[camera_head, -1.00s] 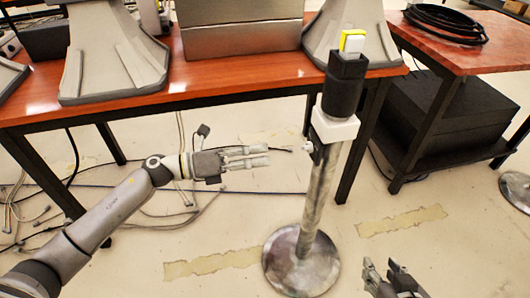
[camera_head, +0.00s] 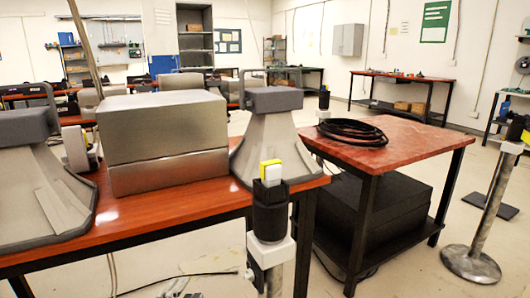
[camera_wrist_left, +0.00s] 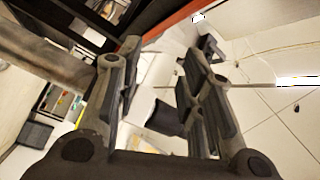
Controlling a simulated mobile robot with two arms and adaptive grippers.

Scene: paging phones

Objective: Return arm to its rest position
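My left arm is otherwise out of the head view. A yellow and white phone (camera_head: 271,172) sits upright in the black holder (camera_head: 270,212) on top of the near metal stand. My right gripper and arm are out of view.
A red-brown table (camera_head: 150,215) with a large metal box (camera_head: 165,130) and grey cone-shaped stands is in front. A second table (camera_head: 420,148) to the right bears a coiled black cable (camera_head: 352,131). Another post (camera_head: 488,215) stands at far right. Floor is open between.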

